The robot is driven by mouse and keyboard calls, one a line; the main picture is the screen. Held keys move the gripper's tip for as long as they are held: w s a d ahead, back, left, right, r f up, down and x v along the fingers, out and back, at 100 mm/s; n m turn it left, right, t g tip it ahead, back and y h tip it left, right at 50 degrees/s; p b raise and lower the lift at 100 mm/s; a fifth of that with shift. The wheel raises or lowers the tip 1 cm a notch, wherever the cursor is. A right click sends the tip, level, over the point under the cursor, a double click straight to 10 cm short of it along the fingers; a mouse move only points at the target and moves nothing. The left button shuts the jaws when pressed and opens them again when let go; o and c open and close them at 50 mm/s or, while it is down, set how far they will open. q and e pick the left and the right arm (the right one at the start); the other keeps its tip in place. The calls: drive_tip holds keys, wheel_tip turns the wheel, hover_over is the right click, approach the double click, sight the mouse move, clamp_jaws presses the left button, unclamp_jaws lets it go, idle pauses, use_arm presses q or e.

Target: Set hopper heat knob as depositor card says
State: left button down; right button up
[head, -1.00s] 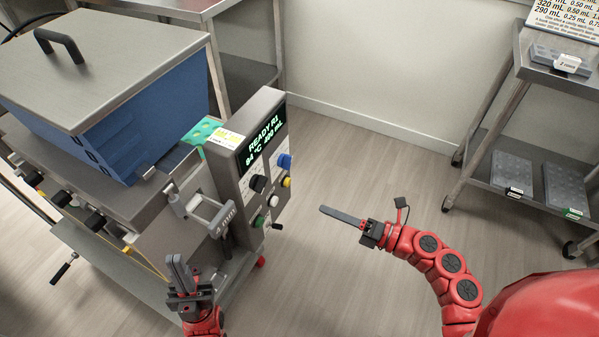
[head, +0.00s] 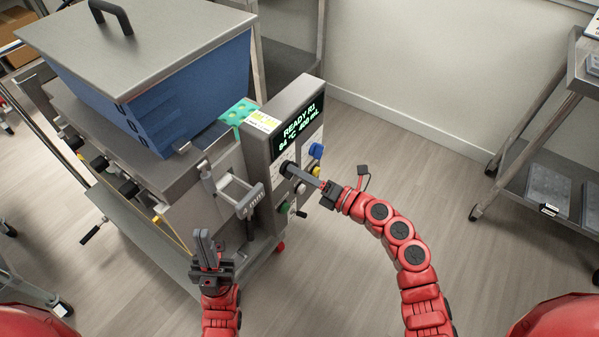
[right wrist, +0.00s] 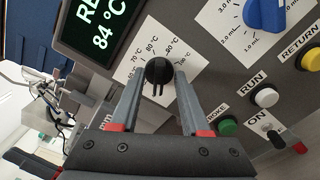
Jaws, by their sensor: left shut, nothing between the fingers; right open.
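The black hopper heat knob (head: 287,168) sits on the depositor's grey control panel. In the right wrist view the knob (right wrist: 158,72) has a white scale with marks including 70, 80 and 90 °C. My right gripper (right wrist: 160,78) is open, its two fingertips on either side of the knob; contact is not clear. In the head view my right gripper (head: 298,172) reaches the panel from the right. The display (head: 298,130) reads READY R1, 84 °C, 400 mL. My left gripper (head: 206,248) is shut and empty, in front of the machine.
A blue dial (right wrist: 265,14), a yellow RETURN button (right wrist: 311,60), a white RUN button (right wrist: 266,97) and a green button (right wrist: 227,127) are close to the knob. A metal bracket (head: 235,194) juts out left of the panel.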

drive_tip(key=shift+a, duration=0.15)
clamp_jaws()
drive_tip(key=shift+r, duration=0.1)
idle(0.3)
